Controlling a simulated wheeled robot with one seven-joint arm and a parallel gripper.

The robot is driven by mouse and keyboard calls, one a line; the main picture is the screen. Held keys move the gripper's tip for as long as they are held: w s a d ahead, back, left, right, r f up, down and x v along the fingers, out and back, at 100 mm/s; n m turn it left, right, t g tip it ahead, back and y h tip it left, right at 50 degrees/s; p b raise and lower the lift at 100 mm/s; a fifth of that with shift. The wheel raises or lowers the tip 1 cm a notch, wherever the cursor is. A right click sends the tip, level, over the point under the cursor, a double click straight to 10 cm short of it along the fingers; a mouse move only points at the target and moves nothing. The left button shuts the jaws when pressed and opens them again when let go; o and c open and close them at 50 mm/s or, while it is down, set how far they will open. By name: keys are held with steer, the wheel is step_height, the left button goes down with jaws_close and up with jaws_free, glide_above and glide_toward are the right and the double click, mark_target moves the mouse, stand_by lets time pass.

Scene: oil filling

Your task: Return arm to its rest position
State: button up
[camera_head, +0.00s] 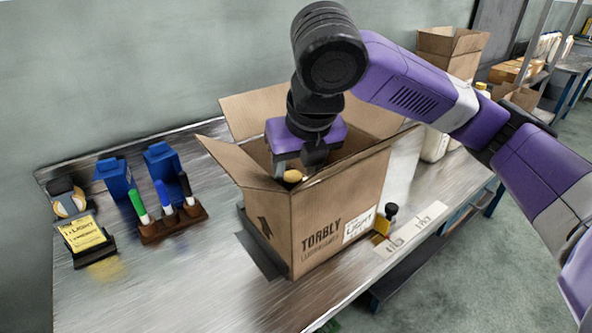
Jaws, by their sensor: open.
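My purple and black arm reaches in from the right. My gripper (301,168) points down into the open top of a cardboard box (330,222) marked "TORBLY". It is open, with its fingers between the box flaps. A small yellowish round thing (293,176) shows in the box just below the fingers. I cannot tell whether the fingers touch it. The rest of the box's inside is hidden by its walls and my gripper.
The box stands on a metal table (200,275). To its left are a rack (170,226) with several markers, blue holders (162,162) and a yellow label card (84,234). A white jug (434,145) stands behind. Another open box (450,50) is at the back right.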

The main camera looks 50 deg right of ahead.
steer(key=p+v, duration=0.1)
steer(key=v, duration=0.6)
steer(key=shift+r, duration=0.35)
steer(key=shift+s+a, duration=0.1)
steer(key=shift+a, duration=0.05)
